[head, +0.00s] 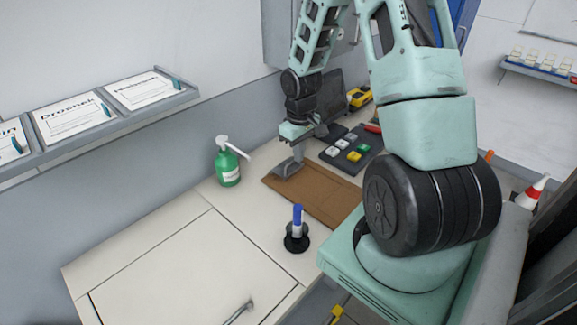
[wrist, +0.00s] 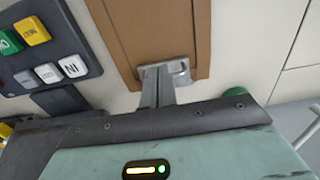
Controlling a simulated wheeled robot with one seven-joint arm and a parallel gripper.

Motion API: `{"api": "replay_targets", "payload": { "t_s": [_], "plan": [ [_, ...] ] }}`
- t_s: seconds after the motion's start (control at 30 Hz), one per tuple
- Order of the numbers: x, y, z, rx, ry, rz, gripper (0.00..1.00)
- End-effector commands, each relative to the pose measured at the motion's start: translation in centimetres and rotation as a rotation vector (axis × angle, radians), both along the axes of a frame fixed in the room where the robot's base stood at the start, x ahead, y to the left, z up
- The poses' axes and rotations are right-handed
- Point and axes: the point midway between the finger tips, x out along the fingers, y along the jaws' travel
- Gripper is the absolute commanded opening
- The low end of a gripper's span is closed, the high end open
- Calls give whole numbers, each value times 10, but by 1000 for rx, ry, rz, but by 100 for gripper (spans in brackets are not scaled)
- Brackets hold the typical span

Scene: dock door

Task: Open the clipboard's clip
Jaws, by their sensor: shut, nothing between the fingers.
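The brown clipboard (head: 318,194) lies flat on the pale worktop, and its board (wrist: 150,30) also fills the upper middle of the wrist view. Its grey metal clip (wrist: 180,70) sits at the board's end nearest my gripper. My gripper (head: 290,166) is shut and empty, with its fingers (wrist: 157,88) reaching down at the clip. The fingers overlap the clip in the wrist view and partly hide it. I cannot tell whether they touch it, or whether the clip is raised.
A green pump bottle (head: 228,168) stands left of the clipboard. A marker in a black holder (head: 297,235) stands in front of it. A dark button panel (head: 352,150) lies behind it on the right. The worktop at the front left (head: 180,265) is mostly clear.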

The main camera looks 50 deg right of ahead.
Motion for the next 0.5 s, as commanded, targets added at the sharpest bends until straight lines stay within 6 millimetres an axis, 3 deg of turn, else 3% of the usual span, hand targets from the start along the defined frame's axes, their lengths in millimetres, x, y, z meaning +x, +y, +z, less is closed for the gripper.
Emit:
{"api": "replay_targets", "payload": {
  "t_s": [0.5],
  "plan": [
    [0,0,-5,0,0,0,0]
  ]
}}
